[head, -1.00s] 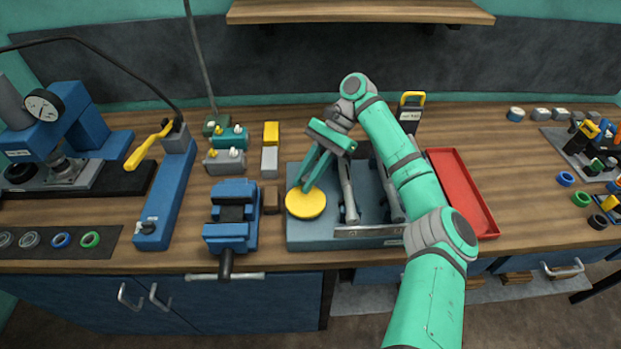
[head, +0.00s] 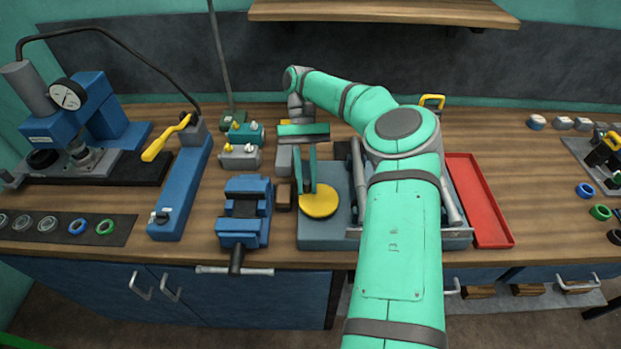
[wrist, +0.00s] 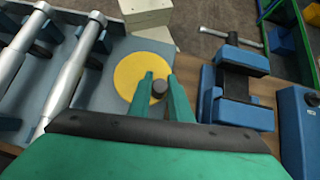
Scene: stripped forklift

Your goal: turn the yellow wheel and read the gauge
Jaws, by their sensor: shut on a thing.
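The yellow wheel (head: 320,203) lies flat on the grey-blue base plate (head: 322,235), left of my arm. A small grey knob (wrist: 159,88) stands up near its edge in the wrist view, where the yellow disc (wrist: 134,72) also shows. My gripper (head: 305,189) reaches down at the wheel's upper left. In the wrist view my gripper's fingers (wrist: 161,86) stand on both sides of the knob and are shut on it. The round gauge (head: 68,95) with a white dial sits on the blue press at far left. Its reading is too small to tell.
A blue vise (head: 243,215) stands left of the plate, with a small brown block (head: 284,197) between. A blue bar with a yellow lever (head: 165,137) is farther left. A red tray (head: 480,200) lies right of my arm.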

